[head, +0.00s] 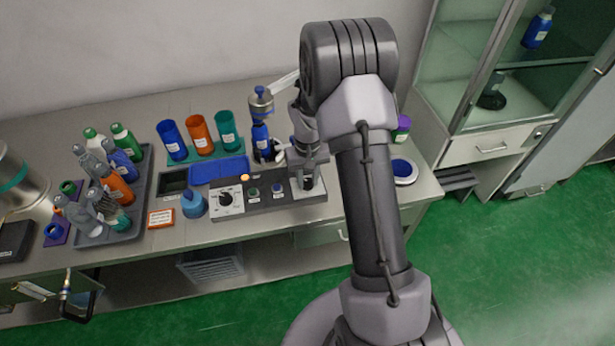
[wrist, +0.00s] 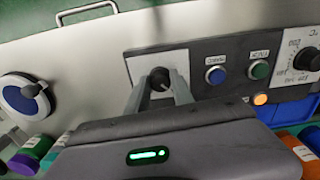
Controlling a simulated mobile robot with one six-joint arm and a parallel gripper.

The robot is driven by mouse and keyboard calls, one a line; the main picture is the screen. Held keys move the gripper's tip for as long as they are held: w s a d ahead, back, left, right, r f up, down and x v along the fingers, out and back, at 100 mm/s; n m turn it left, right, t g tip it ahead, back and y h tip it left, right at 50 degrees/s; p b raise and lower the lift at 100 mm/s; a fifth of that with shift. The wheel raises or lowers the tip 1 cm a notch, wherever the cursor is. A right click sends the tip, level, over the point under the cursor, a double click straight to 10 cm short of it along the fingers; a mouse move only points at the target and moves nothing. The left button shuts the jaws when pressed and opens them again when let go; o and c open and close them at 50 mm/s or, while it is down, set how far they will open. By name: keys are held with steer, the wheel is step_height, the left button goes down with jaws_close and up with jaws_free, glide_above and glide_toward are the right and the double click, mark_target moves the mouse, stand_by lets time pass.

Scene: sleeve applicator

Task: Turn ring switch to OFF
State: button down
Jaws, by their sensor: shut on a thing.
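The ring switch, a small black knob (wrist: 160,78) on a white plate, sits at one end of the dark control panel (head: 268,205). My gripper (wrist: 160,88) has one finger on each side of the knob and is shut on it, reaching down from above. In the head view my gripper (head: 308,178) is at the panel's right end and mostly covers the knob. The plate's markings and the knob's pointer are not readable, so I cannot tell its setting.
The panel also has a blue button (wrist: 215,75), a green button (wrist: 259,70), an orange lamp (wrist: 260,99) and a dial (head: 226,198). A blue-capped bottle (head: 193,205) stands left of it. The applicator column (head: 261,125) and colored cups (head: 200,138) stand behind.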

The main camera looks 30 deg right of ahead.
mark_target(307, 181)
steer(key=shift+n, duration=0.3)
stand_by(0.4)
steer(key=c, duration=1.1)
jaws_free()
step_height(307, 181, up, 18)
steer(key=p, duration=0.5)
steer(key=shift+f, duration=0.25)
